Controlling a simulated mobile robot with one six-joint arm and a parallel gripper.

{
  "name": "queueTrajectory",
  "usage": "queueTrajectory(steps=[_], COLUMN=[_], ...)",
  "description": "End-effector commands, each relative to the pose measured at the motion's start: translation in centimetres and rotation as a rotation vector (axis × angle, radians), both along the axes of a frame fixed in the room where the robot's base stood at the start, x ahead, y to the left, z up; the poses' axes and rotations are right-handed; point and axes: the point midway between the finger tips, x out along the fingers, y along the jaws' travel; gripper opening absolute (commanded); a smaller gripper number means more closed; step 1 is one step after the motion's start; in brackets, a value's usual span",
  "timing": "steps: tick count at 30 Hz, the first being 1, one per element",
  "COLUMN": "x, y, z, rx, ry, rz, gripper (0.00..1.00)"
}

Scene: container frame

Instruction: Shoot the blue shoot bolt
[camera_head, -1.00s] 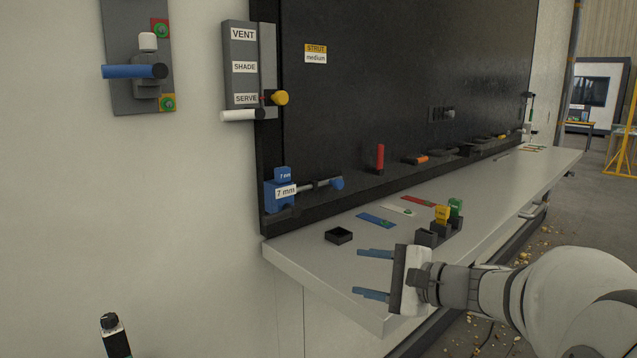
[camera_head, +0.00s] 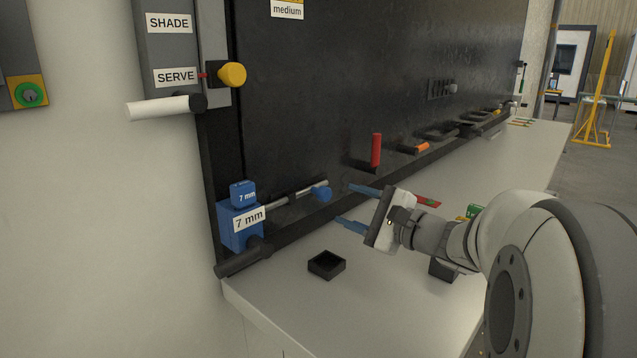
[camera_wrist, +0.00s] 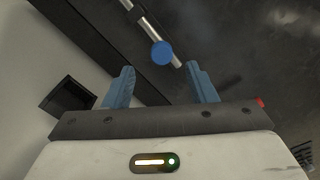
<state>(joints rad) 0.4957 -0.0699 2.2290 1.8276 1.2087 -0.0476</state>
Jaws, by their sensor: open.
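The blue shoot bolt is a silver rod (camera_head: 288,197) with a blue knob (camera_head: 321,194), low on the dark panel. The rod runs from near a blue block labelled 7 mm (camera_head: 240,226) rightward and slightly up. In the wrist view the blue knob (camera_wrist: 162,53) lies ahead of and between my two blue fingertips, apart from them. My gripper (camera_head: 354,207) is open and empty, just right of the knob in the head view, with its fingers pointing left. It also shows in the wrist view (camera_wrist: 160,85).
A small black open box (camera_head: 326,265) sits on the pale counter (camera_head: 280,305) below the bolt. A red upright handle (camera_head: 376,150) and an orange piece (camera_head: 421,147) stand along the panel's ledge. A white lever (camera_head: 160,108) and yellow knob (camera_head: 232,75) are at upper left.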

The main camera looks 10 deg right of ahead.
Motion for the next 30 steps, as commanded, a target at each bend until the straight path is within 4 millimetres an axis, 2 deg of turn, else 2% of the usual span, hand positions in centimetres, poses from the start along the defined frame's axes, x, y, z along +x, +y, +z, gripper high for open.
queueTrajectory(steps=[15, 27, 30], x=[5.5, 6.2, 6.2], y=[3.9, 4.3, 4.3], z=[0.1, 0.0, 0.0], rx=[0.000, 0.001, 0.001], ry=[0.001, 0.000, 0.001], rz=[-0.003, -0.005, -0.006], gripper=[0.51, 0.51, 0.43])
